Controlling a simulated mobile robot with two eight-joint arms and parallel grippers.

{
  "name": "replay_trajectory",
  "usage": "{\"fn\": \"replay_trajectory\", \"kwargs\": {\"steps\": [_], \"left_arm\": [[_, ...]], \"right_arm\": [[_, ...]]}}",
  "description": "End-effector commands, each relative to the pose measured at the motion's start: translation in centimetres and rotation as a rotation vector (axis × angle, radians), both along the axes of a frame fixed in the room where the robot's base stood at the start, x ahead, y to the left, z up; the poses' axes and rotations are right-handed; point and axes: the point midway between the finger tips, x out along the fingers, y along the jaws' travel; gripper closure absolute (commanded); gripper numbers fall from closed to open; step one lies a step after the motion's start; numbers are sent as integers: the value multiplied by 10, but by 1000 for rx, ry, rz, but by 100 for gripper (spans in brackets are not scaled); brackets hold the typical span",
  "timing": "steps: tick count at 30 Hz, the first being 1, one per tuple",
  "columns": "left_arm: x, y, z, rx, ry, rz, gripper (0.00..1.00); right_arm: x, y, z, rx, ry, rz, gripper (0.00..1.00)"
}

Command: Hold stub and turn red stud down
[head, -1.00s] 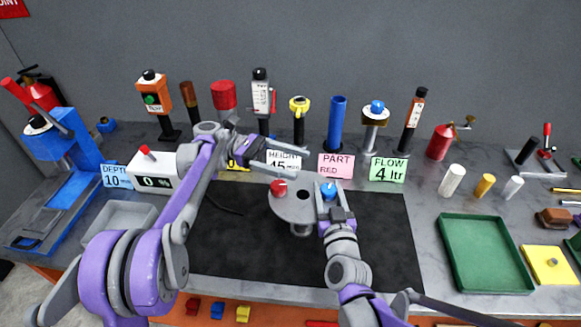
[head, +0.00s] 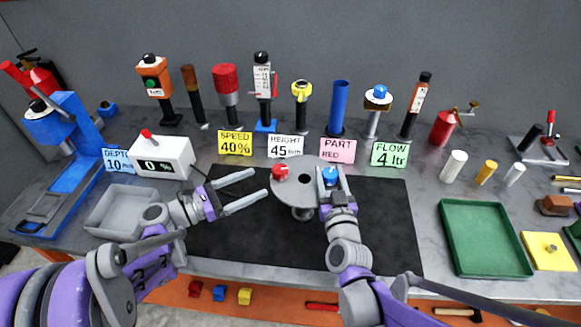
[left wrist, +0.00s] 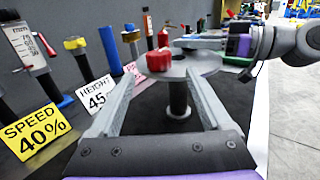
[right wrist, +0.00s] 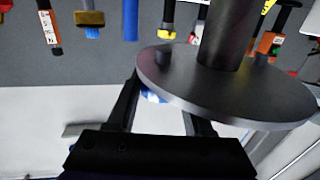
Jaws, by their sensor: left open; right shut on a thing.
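The positioner's grey round plate (head: 300,198) stands on a short post on the black mat. A red stud (head: 279,172) sits at its left edge; it also shows in the left wrist view (left wrist: 158,60). A blue stub (head: 330,173) is at the right edge, and my right gripper (head: 333,184) is shut on it.
The sign cards, including a pink PART RED card (head: 337,150), stand behind the mat, with several upright tools behind them. A grey tray (head: 103,226) and a white display box (head: 160,160) are at left. A green tray (head: 460,262) is at right. The black mat (head: 390,230) is clear right of my right arm.

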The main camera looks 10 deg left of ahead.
Motion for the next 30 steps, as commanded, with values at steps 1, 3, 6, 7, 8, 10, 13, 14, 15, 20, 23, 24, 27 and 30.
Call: {"fn": "replay_trajectory", "kwargs": {"steps": [1, 3, 6, 7, 8, 10, 13, 14, 15, 20, 23, 24, 27, 30], "left_arm": [[-1, 1, -1, -1, 1, 15, 18], [0, -2, -2, -1, 2, 23, 18], [8, -14, -2, -2, 1, 21, 18], [11, -18, -2, -1, 2, 21, 18], [15, -23, -2, -3, 2, 19, 18], [23, -35, -2, -3, 2, 18, 18], [36, -52, -2, -2, 2, 18, 18], [39, -56, -2, -2, 2, 18, 18], [44, -62, -2, -1, 2, 19, 18], [59, -82, -2, -1, 2, 19, 18], [64, -89, -2, -1, 1, 20, 18], [66, -91, -2, -1, 1, 21, 18], [68, -94, -2, -1, 1, 22, 18], [69, -94, -2, -1, 1, 23, 18]], "right_arm": [[0, 0, 0, 1, 0, 1, 100], [0, 0, 0, 1, 0, 1, 100], [0, 0, 0, 1, 0, 1, 100], [0, 0, 0, 1, 0, 1, 100], [0, 0, 0, 1, 0, 1, 100], [0, 0, 0, 1, 0, 1, 100], [0, 0, 0, 1, 0, 1, 100], [0, 0, 0, 0, 0, 1, 100], [0, 0, 0, 0, 0, 1, 100], [0, 0, 0, 0, 0, 1, 100], [0, 0, 0, 0, 0, 0, 100], [0, 0, 0, 0, 0, 0, 100], [0, 0, 0, 0, 0, 0, 100], [0, 0, 0, 0, 0, 0, 100]]}}
